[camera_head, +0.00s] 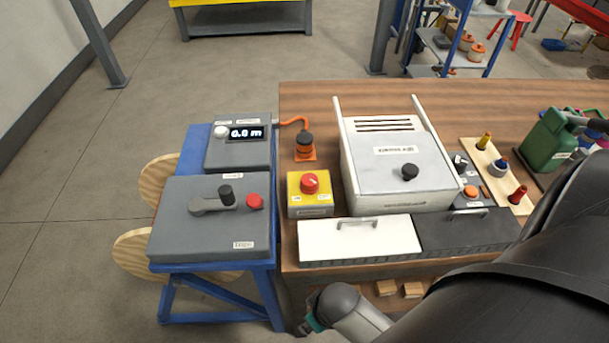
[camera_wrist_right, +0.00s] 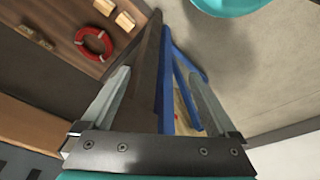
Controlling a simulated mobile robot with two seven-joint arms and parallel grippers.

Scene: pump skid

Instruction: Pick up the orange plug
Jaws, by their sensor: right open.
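The orange plug (camera_head: 304,150) has a black body and an orange base. It stands upright on the wooden bench, behind the yellow box with the red button. An orange cable (camera_head: 291,122) runs from its area to the grey display box on its left. My right arm comes in from the lower right, its grey wrist (camera_head: 340,305) low at the bench's front edge, well short of the plug. In the right wrist view my right gripper (camera_wrist_right: 160,75) is open with nothing between its fingers. The plug does not show there. My left gripper is not in view.
A yellow box (camera_head: 309,194) with a red button stands in front of the plug. A white-grey case (camera_head: 398,165) stands to its right. The blue stand (camera_head: 262,280) carries grey boxes. In the wrist view a red ring (camera_wrist_right: 94,43) lies on wood.

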